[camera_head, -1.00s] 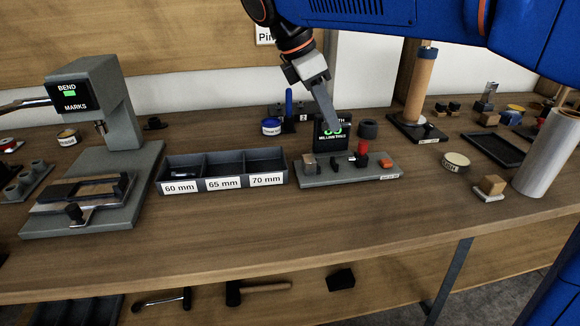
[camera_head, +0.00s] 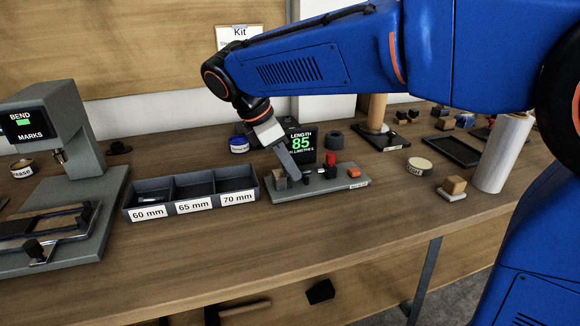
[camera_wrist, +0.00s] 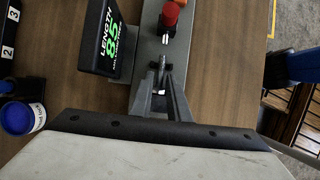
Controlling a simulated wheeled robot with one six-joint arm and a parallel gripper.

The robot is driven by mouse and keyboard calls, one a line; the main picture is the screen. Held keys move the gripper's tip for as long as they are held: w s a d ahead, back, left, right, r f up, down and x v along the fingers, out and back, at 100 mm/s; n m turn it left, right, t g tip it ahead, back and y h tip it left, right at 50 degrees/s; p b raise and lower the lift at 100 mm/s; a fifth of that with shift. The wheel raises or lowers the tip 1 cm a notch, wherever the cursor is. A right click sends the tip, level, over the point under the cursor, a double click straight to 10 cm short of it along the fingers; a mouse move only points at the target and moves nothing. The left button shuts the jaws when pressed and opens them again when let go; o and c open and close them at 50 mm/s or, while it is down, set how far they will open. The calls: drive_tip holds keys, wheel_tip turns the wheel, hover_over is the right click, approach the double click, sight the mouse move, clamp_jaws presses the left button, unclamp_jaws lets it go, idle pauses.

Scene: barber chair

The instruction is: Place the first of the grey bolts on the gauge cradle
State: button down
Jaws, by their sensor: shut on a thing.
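The length gauge (camera_head: 275,192) is a grey plate with a block, dark cradle supports, a red plunger (camera_head: 330,158) and an orange button (camera_head: 354,172). Its display (camera_head: 302,142) reads 85 millimetres. My gripper (camera_head: 298,177) is low over the left half of the plate, beside the supports. In the wrist view my gripper (camera_wrist: 162,88) is shut on a small grey bolt (camera_wrist: 162,64), which lies in line with the red plunger (camera_wrist: 169,14). The fingers hide much of the bolt. I cannot tell if it touches the supports.
A dark three-part bin (camera_head: 190,190), labelled 60, 65 and 70 mm, stands left of the gauge; a small light thing lies in its 60 mm part. The bend marks machine (camera_head: 75,130) is at far left. A blue-labelled tin (camera_head: 238,145) stands behind. The front bench is clear.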

drive_tip(key=shift+f, duration=0.15)
drive_tip(key=c, duration=1.7)
unclamp_jaws()
drive_tip(key=v, duration=1.2)
